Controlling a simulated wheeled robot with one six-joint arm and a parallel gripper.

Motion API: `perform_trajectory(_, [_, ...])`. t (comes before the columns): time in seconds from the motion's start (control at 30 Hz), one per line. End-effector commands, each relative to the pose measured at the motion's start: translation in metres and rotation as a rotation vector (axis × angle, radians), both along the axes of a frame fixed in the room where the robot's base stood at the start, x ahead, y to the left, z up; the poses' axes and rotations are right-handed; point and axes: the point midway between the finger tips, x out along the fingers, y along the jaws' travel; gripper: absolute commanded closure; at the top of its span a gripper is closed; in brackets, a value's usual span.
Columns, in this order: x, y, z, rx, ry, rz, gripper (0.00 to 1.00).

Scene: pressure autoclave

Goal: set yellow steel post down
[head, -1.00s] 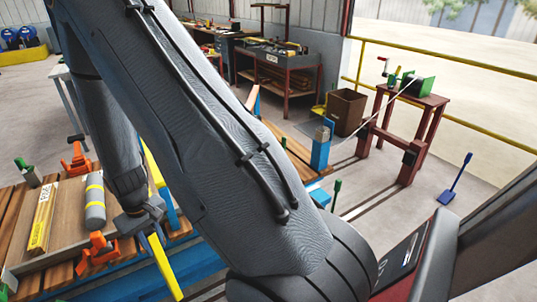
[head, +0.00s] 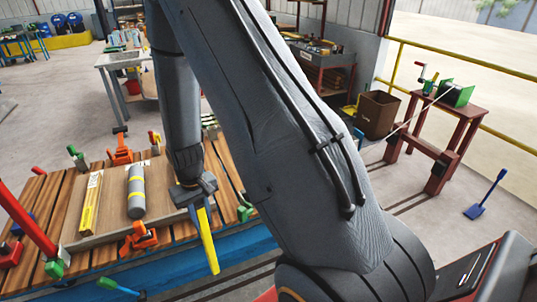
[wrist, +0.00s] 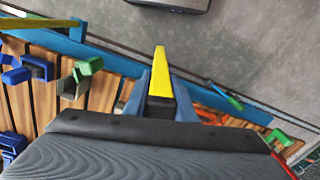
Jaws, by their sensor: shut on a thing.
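The yellow steel post (head: 208,240) hangs tilted from my gripper (head: 197,200) in the head view, its lower end in front of the bench's blue edge. In the wrist view the post (wrist: 161,70) sticks out between the two blue-grey fingers of my gripper (wrist: 160,92), which are shut on it. The part of the post inside the jaws is hidden. The slatted wooden bench (head: 45,205) lies to the left and beneath. I cannot tell how far the post is above any surface.
On the bench a board carries a grey cylinder (head: 136,192) with yellow bands and a labelled yellow bar (head: 91,203). Orange clamps (head: 139,237) and green-handled clamps (head: 77,156) stand around it. A red stand (head: 448,140), a brown bin (head: 378,114) and a blue shovel (head: 485,193) are at right.

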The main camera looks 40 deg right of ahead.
Motion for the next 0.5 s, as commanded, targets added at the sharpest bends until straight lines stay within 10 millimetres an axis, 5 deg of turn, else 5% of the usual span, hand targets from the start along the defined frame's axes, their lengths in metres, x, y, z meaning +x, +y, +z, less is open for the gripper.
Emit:
perform_trajectory(0.2, [-0.003, -0.001, 0.013, 0.0, -0.002, -0.002, 1.0])
perform_trajectory(0.5, [-0.007, -0.029, 0.044, 0.0, -0.003, -0.026, 1.0])
